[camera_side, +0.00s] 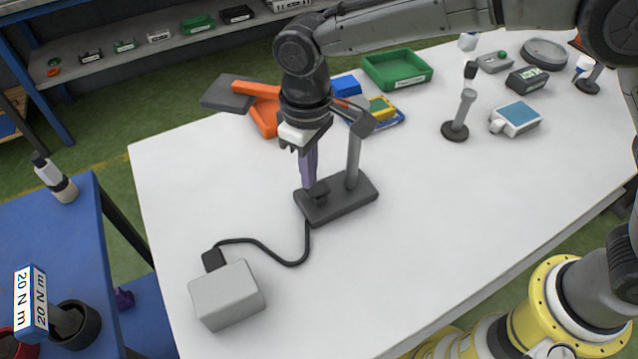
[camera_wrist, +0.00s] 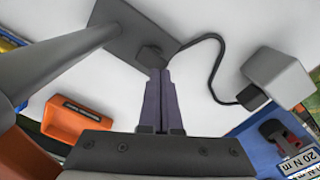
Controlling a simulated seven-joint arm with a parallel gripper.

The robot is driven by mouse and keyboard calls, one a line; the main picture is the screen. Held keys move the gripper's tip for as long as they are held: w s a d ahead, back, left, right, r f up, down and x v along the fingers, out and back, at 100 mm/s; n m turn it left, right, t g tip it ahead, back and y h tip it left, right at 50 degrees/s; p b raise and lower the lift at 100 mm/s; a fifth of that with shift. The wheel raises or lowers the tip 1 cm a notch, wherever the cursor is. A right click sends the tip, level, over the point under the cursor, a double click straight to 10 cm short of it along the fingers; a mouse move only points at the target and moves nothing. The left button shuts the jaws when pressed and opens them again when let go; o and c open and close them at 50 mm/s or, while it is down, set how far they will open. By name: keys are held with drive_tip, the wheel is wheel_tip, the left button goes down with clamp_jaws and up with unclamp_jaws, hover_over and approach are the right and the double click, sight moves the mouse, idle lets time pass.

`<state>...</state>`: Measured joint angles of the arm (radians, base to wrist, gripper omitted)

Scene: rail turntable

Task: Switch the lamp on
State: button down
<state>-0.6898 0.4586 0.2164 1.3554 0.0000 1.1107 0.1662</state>
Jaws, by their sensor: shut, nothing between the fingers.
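The post (camera_wrist: 65,62) rises to the left there.
A black cord runs from the base to a grey box (camera_side: 226,294) at the front left. The table's front middle is clear.

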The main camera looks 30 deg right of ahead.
sight(312, 192)
drive_tip(key=shift+f, duration=1.05)
idle(0.4)
drive_tip(key=shift+r, duration=3.55)
drive_tip(key=shift+s+d, duration=0.15)
drive_tip(key=shift+s, duration=0.1)
drive_tip(key=s+d+r+m+t, duration=0.15)
drive_tip(key=s+d+r, duration=0.25)
drive_tip(key=d, duration=0.5)
drive_tip(key=s+d+r+m+t, duration=0.1)
drive_tip(key=s+d+r+m, duration=0.3)
drive_tip(key=d, duration=0.6)
drive_tip(key=s+d+f+t, duration=0.2)
drive_tip(key=s+d+t, duration=0.1)
drive_tip(key=s+d, duration=0.9)
drive_tip(key=shift+s+f, duration=0.35)
drive_tip(key=shift+s, duration=0.2)
